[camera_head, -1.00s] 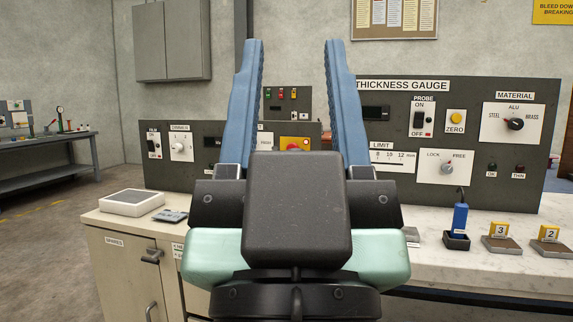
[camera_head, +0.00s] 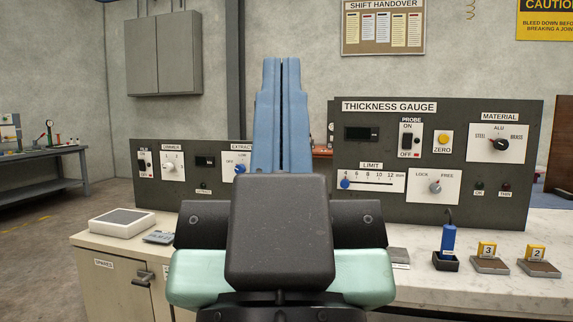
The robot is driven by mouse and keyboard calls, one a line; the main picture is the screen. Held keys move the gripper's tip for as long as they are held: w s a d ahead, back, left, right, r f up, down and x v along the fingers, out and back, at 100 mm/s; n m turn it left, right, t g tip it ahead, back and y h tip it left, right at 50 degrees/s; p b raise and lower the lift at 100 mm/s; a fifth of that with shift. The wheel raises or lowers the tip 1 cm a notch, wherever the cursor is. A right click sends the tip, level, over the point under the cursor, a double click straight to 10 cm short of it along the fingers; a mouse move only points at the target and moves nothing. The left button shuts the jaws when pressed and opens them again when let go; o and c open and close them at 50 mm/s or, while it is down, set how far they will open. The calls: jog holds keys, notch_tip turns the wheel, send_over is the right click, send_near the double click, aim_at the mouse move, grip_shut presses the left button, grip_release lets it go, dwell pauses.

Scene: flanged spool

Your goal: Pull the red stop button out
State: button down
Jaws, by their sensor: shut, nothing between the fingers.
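My gripper (camera_head: 281,62) stands upright in the middle of the head view, its two blue fingers pressed together with nothing between them. The red stop button is not visible now; my fingers and the dark gripper body cover the part of the left control panel (camera_head: 215,200) where it showed earlier on a yellow plate. Whether my fingers touch anything behind them cannot be told from this view.
The thickness gauge panel (camera_head: 390,215) stands right of my gripper, with a blue limit slider (camera_head: 345,184) and several knobs. A blue probe (camera_head: 448,238) stands in a holder before it, beside numbered blocks (camera_head: 487,249). A white-topped box (camera_head: 120,222) lies at left.

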notch_tip(320, 180, up, 26)
jog(key=p, duration=2.4)
jog(key=shift+r+p, duration=0.25)
jog(key=shift+p, duration=0.1)
jog(key=shift+w, duration=0.1)
